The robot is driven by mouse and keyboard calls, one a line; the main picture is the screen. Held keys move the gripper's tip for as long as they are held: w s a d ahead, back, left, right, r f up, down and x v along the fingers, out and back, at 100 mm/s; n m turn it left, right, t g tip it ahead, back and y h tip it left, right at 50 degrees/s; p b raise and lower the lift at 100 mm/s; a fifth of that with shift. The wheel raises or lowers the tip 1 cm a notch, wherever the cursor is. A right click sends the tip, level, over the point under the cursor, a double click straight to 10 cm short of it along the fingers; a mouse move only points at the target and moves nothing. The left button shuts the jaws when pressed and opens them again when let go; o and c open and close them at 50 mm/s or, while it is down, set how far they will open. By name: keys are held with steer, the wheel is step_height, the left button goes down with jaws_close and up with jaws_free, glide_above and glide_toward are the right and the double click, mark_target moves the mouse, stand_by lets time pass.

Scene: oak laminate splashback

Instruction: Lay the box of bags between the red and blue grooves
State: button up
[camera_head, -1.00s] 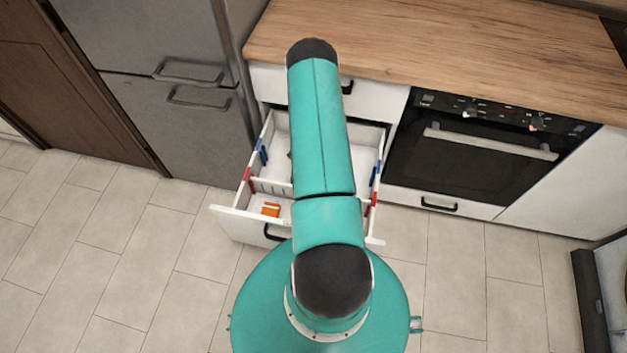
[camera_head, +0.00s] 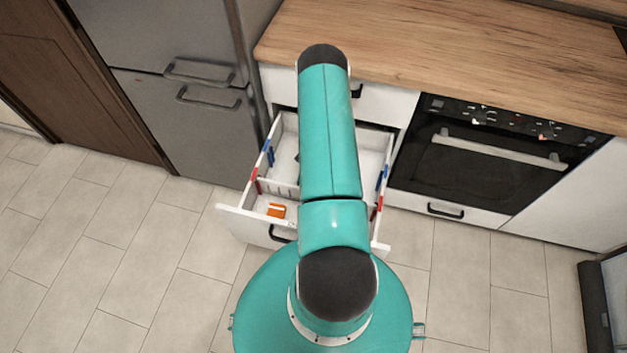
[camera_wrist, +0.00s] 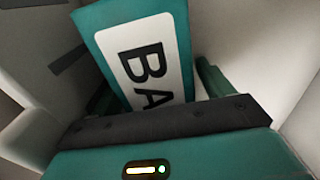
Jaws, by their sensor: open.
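The box of bags (camera_wrist: 145,50), teal with a white label reading "BA", fills the middle of the wrist view and looks tilted there. My gripper (camera_wrist: 152,90) is open, with a dark green finger on either side of the box; I cannot tell whether they touch it. The head view hides box and gripper behind my arm. The open white drawer (camera_head: 234,220) has red grooves (camera_head: 256,182) nearer its front and blue grooves (camera_head: 268,153) farther back on its side walls. A white divider (camera_head: 279,189) crosses at the red grooves.
An orange item (camera_head: 277,210) lies in the drawer's front compartment. The wooden worktop (camera_head: 450,45) overhangs the back of the drawer. A grey fridge (camera_head: 190,125) stands at left, and a black oven (camera_head: 470,160) at right.

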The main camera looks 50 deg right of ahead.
steer(key=shift+r, duration=0.1)
step_height(320, 180, up, 12)
steer(key=shift+f, duration=0.2)
steer(key=w+a+r+n, duration=0.4)
steer(key=w+a+n, duration=0.4)
steer(key=w+a+r+n, duration=0.4)
steer(key=w+a+n, duration=0.3)
steer(key=w+n, duration=0.1)
steer(key=shift+w+a+r+n, duration=0.35)
steer(key=shift+w+r+n, duration=0.05)
steer(key=shift+w, duration=0.4)
